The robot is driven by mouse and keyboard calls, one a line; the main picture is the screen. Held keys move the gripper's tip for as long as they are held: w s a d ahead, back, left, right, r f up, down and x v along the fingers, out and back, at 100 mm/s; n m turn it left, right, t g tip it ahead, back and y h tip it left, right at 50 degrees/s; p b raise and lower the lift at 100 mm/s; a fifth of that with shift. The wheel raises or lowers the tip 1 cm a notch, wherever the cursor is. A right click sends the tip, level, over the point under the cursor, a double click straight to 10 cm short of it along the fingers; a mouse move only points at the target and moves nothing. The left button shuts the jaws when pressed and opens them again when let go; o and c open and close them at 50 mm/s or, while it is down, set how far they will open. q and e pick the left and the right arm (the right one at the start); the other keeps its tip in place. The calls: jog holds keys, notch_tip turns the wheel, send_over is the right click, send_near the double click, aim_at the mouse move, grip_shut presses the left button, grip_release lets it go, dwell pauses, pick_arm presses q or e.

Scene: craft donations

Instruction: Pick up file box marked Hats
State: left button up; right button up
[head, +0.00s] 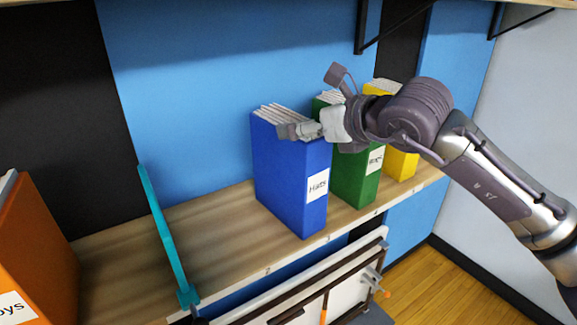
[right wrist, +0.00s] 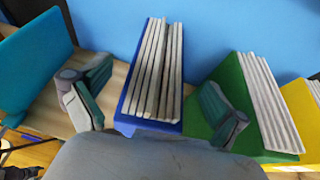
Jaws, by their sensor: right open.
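The blue file box (head: 280,175), labelled "Hats", stands upright on the wooden shelf with papers showing in its open top. My right gripper (head: 316,103) is open above the top of the blue box, its arm coming in from the right. In the right wrist view the blue box (right wrist: 128,122) lies between the two spread fingers of the right gripper (right wrist: 152,106). One finger is over the gap to its left, the other in front of the green box. I cannot tell whether either finger touches a box. My left gripper is not in view.
A green file box (head: 350,180) and a yellow one (head: 402,163) stand to the right of the blue box. A teal panel (head: 160,230) stands to the left on the shelf (head: 225,225), with bare shelf between. An orange box (head: 35,250) is at far left.

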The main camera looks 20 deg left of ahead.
jog(key=p+x, duration=0.2)
jog(key=x, duration=0.1)
jog(key=shift+w+a+p, duration=0.1)
jog(key=shift+a+p, duration=0.15)
jog(key=shift+p, duration=0.05)
jog(key=shift+w+a+f, duration=0.25)
jog(key=shift+a+f, duration=0.1)
jog(key=shift+a, duration=0.05)
jog(key=shift+d, duration=0.1)
jog(key=shift+c, duration=1.1)
jog(key=c, duration=1.6)
jog(key=shift+r, duration=0.1)
grip_shut()
